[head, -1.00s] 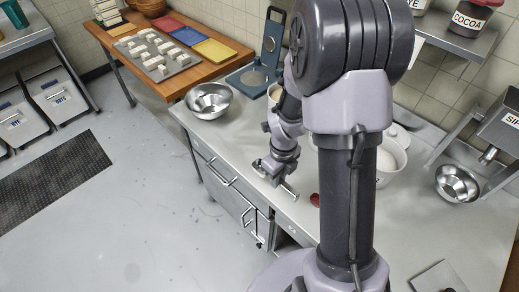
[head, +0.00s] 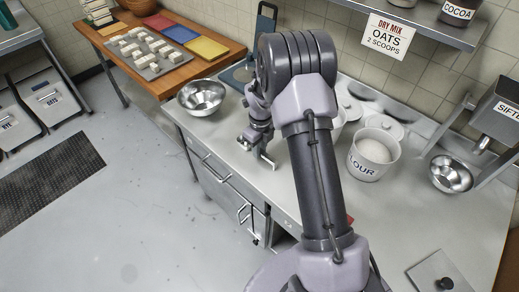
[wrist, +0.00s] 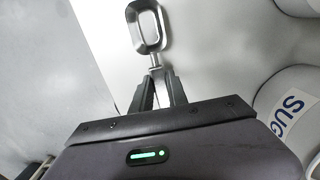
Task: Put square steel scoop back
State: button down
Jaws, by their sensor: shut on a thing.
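My gripper (wrist: 157,86) is shut on the handle of the square steel scoop (wrist: 148,28), a shiny tool with a rounded-square bowl. In the head view my gripper (head: 250,141) is near the front edge of the steel counter (head: 225,143), right of and in front of the steel bowl. Only a small bright part of the scoop shows there. I cannot tell how high it is above the counter.
A steel bowl (head: 201,97) stands at the counter's left end. The white flour tub (head: 373,157) stands right of my arm. A sugar tub (wrist: 292,105) shows at the right of the wrist view. Another bowl (head: 451,173) sits by the sifter. A sign reads "DRY MIX OATS 2 SCOOPS" (head: 389,36).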

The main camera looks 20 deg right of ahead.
jog(key=c, duration=1.3)
grip_release()
jog(key=shift+f, duration=0.15)
jog(key=s+a+r+n+t+p, duration=0.1)
jog(key=a+r+n, duration=0.1)
jog(key=r, duration=0.8)
jog(key=s+a+r+n+p, duration=0.1)
jog(key=s+r+n+p, duration=0.15)
jog(key=r, duration=0.85)
jog(key=s+a+r+n+t+b, duration=0.1)
jog(key=s+a+r+n+t, duration=0.1)
jog(key=s+a+r+n, duration=0.6)
jog(key=s+a+r+n+t+y, duration=0.1)
jog(key=s+r+n, duration=0.1)
jog(key=s+n, duration=0.5)
jog(key=s+a+r+n+t+y, duration=0.1)
jog(key=s+a+n, duration=0.1)
jog(key=s+n, duration=0.5)
jog(key=shift+s+a+r+n+t, duration=0.3)
jog(key=shift+s+r+n, duration=0.1)
jog(key=shift+s, duration=0.4)
